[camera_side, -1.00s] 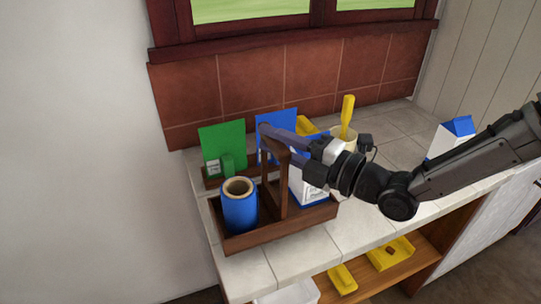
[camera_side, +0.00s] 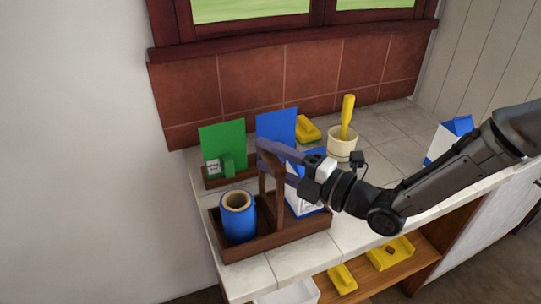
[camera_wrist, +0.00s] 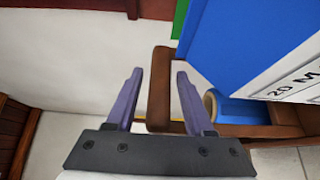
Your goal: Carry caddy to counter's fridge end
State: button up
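The caddy is a dark wooden open tray (camera_side: 275,243) with an upright handle (camera_side: 270,193), at the counter's left end near the front edge. A blue cylinder with a tan rim (camera_side: 238,220) stands in its left part. A blue-and-white carton (camera_side: 305,198) stands in the right part, partly hidden by my arm. My gripper (camera_side: 268,153) is at the top of the handle. In the wrist view the gripper (camera_wrist: 160,88) has its fingers on both sides of the handle (camera_wrist: 159,95), with a visible gap at each side.
Behind the caddy stand a green board (camera_side: 225,138) in a wooden rack and a blue board (camera_side: 277,124). A cream crock with a yellow handle (camera_side: 342,146) and a yellow item (camera_side: 307,130) are farther right. A blue-and-white carton (camera_side: 448,140) stands at the right. The middle counter is mostly clear.

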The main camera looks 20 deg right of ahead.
jog(key=shift+o, duration=0.2)
jog(key=shift+r, duration=0.1)
jog(key=shift+s+d, duration=0.1)
jog(key=shift+s, duration=0.05)
jog(key=v, duration=1.1)
jog(key=shift+s+d, duration=0.25)
jog(key=shift+s, duration=0.05)
jog(key=d+r+m+g+h, duration=0.1)
jog(key=d+m+g+h, duration=0.35)
jog(key=d+m, duration=0.8)
jog(key=s+d+m+g+h, duration=0.2)
jog(key=s+d+m, duration=0.4)
jog(key=s, duration=0.3)
jog(key=s+d+m+g+h, duration=0.2)
jog(key=s+d+m, duration=0.4)
jog(key=s, duration=0.3)
jog(key=shift+f+g+h, duration=0.2)
jog(key=shift+g+h, duration=0.15)
jog(key=shift+g, duration=0.3)
